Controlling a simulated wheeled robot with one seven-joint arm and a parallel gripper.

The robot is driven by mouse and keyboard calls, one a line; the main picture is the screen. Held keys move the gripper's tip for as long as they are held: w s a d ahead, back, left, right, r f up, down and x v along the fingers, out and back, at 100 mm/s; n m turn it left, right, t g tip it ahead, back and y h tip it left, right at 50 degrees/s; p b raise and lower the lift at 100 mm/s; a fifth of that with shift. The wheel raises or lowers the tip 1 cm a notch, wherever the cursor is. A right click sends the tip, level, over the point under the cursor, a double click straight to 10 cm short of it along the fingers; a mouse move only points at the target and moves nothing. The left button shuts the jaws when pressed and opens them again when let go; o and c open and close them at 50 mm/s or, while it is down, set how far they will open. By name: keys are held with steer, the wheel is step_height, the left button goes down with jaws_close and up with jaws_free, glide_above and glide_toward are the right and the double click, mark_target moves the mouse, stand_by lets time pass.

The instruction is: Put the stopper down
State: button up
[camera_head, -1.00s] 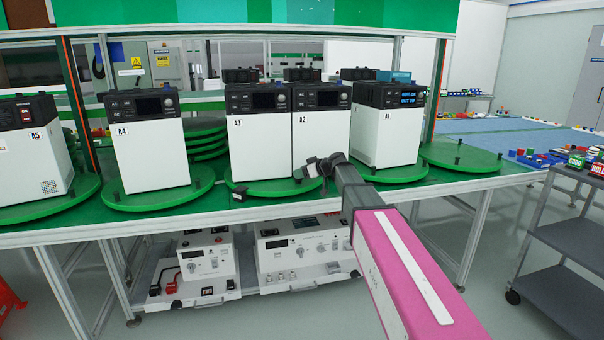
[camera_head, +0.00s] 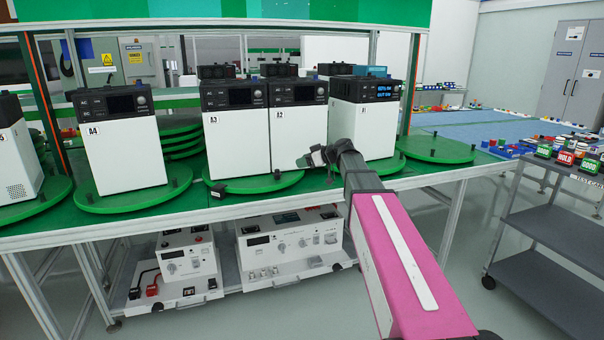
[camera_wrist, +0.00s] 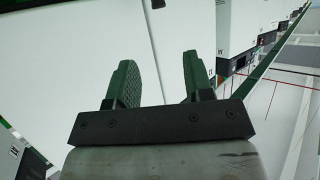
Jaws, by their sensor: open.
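My gripper (camera_head: 314,158) is in front of the white unit A2 (camera_head: 297,128), above the front of the bench. In the wrist view my gripper (camera_wrist: 160,78) has its two green ridged fingers apart, with nothing between them. A small black block (camera_head: 218,191) sits at the front rim of the green turntable (camera_head: 262,185) under units A3 and A2. It may be the stopper, but it is too small to be sure. It is apart from my gripper, to its left and lower.
White units A4 (camera_head: 124,150), A3 (camera_head: 236,142) and A1 (camera_head: 375,128) stand on green turntables along the bench. The turntable at right (camera_head: 437,150) is empty. Test instruments (camera_head: 290,245) sit on a lower shelf. A grey cart (camera_head: 560,220) stands at right.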

steer(key=s+d+f+m+g+h, duration=0.25)
steer(key=s+f, duration=0.35)
steer(key=f, duration=0.4)
steer(key=s+d+f+m+g+h, duration=0.1)
steer(key=s+d+f+m+h, duration=0.15)
steer(key=s+f, duration=0.6)
steer(key=s+d+f+m+g+h, duration=0.1)
steer(key=s+d+f+m+h, duration=0.2)
steer(key=s+f, duration=0.4)
steer(key=s+d+f+m+g+h, duration=0.2)
steer(key=s+d+f+m+h, duration=0.2)
steer(key=s+f, duration=0.4)
steer(key=shift+s+d, duration=0.25)
steer(key=shift+d, duration=0.45)
steer(key=shift+w+a, duration=0.1)
steer(key=shift+w, duration=0.05)
